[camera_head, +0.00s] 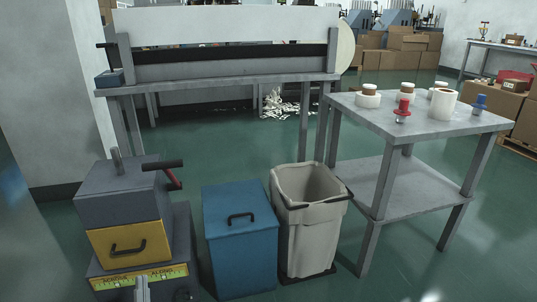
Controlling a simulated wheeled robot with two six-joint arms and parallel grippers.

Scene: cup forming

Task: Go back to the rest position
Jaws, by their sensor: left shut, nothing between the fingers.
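My left gripper (142,286) shows only at its tip, at the bottom edge of the picture left of centre. It is shut and empty. It appears in front of the lower part of a grey machine with a yellow drawer (130,244); I cannot tell how far apart they are. The rest of the left arm is mostly out of the picture. My right gripper is not in view.
A blue lidded bin (240,248) and a lined waste bin (308,240) stand right of the machine. A metal table (375,118) holds white rolls (443,104), a red item (403,110) and a blue item (479,103). A long bench (220,83) stands behind. Green floor lies between.

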